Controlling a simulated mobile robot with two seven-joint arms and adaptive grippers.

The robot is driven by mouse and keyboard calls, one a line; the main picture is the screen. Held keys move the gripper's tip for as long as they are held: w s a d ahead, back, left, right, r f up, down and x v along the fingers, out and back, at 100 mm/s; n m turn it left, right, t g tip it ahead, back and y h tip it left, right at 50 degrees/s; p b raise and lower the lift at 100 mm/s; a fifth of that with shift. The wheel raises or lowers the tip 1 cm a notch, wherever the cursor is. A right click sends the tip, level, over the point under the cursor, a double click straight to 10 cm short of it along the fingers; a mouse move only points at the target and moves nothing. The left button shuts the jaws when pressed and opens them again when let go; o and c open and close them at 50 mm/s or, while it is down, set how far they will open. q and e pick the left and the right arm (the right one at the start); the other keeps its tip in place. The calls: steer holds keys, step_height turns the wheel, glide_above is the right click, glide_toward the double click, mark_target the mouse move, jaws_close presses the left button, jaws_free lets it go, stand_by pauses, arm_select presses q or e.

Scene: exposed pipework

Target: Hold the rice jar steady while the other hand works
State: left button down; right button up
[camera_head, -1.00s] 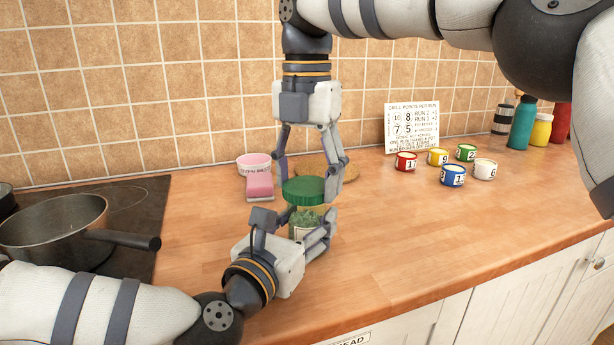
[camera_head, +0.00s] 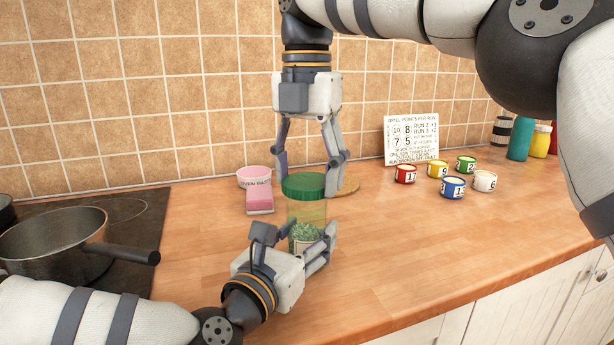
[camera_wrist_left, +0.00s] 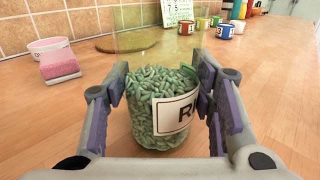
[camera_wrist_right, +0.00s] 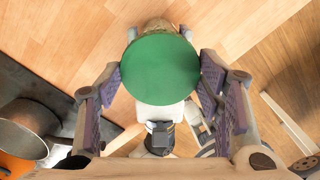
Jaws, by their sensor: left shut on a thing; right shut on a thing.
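The rice jar (camera_head: 306,213) is a clear, upright container with green grains and a white label (camera_wrist_left: 174,113), partly cut off by a finger. My left gripper (camera_head: 297,234) is low on the jar, its fingers shut on either side of it. A green round lid (camera_head: 303,187) is at the top of the jar. My right gripper (camera_head: 308,178) points down from above, shut on the lid; the lid also shows between its fingers in the right wrist view (camera_wrist_right: 161,69). I cannot tell whether a gap separates lid from rim.
A pink sponge (camera_head: 260,203), a pink bowl (camera_head: 254,176) and a round wooden board (camera_head: 347,187) are behind the jar. A pan (camera_head: 50,245) stands on the hob at left. Several numbered cups (camera_head: 453,188) and a sign (camera_head: 411,138) stand at right.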

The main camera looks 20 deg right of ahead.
mark_target(307, 180)
steer(key=shift+r, duration=1.55)
arm_select(q)
steer(key=c, duration=0.6)
jaws_free()
